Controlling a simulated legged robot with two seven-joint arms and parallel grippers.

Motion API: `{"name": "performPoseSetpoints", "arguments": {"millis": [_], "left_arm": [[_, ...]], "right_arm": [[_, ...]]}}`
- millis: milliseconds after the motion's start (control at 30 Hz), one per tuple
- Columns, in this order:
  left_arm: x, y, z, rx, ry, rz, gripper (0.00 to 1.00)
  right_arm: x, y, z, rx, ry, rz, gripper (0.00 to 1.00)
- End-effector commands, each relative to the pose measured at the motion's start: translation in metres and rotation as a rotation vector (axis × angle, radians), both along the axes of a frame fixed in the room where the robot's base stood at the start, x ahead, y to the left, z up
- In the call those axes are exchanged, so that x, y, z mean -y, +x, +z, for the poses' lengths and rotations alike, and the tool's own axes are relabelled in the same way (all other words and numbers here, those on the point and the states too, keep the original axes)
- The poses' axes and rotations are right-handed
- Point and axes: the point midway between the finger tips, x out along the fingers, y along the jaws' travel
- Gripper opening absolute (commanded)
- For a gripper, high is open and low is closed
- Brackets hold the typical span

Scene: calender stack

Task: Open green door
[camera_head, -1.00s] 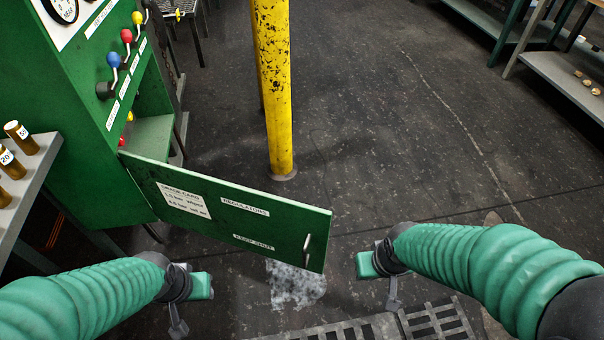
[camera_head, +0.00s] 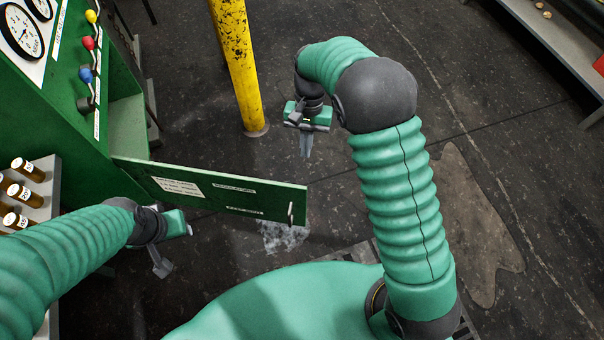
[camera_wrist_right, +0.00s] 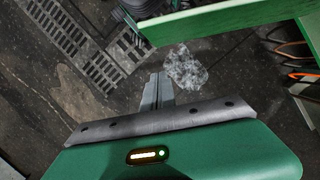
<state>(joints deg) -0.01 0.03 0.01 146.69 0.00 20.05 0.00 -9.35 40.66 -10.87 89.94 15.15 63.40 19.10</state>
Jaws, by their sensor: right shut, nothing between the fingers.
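The green door (camera_head: 215,191) stands swung out from the green cabinet (camera_head: 65,110), hinged at its left end, with the cabinet's interior showing behind it. Its metal handle (camera_head: 290,213) is on the outer face near the free right end. My right gripper (camera_head: 306,148) is shut and empty, pointing down beyond the door's free end, apart from the handle. In the right wrist view its fingers (camera_wrist_right: 157,92) are together, and the door's edge (camera_wrist_right: 220,22) crosses the top. My left gripper (camera_head: 162,264) hangs at lower left, in front of the door; its jaw opening is unclear.
A yellow post (camera_head: 238,70) stands behind the door. A rack with brown cylinders (camera_head: 30,172) is at the left. A floor grating (camera_wrist_right: 90,55) and a pale patch (camera_wrist_right: 185,68) lie near the gripper.

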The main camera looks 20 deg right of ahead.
Motion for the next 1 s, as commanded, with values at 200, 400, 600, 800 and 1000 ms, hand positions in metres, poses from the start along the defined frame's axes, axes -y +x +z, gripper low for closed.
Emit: {"name": "performPoseSetpoints", "arguments": {"millis": [200, 400, 600, 800, 1000], "left_arm": [[0.000, 0.000, -0.006, 0.001, 0.000, 0.000, 0.36], [0.000, 0.000, -0.012, 0.001, 0.000, 0.000, 0.36], [0.000, 0.000, -0.013, 0.001, 0.000, 0.000, 0.36], [0.000, 0.000, -0.014, 0.001, 0.000, 0.000, 0.36], [0.000, 0.000, -0.014, 0.001, 0.000, 0.000, 0.36]], "right_arm": [[-0.003, -0.007, -0.029, -0.005, -0.001, 0.000, 0.00], [-0.008, -0.017, -0.073, -0.005, -0.001, 0.000, 0.00], [-0.018, -0.035, -0.095, -0.001, 0.000, 0.002, 0.00], [-0.028, -0.055, -0.095, 0.001, 0.000, 0.000, 0.00], [-0.029, -0.057, -0.096, 0.000, 0.000, -0.001, 0.00]]}}
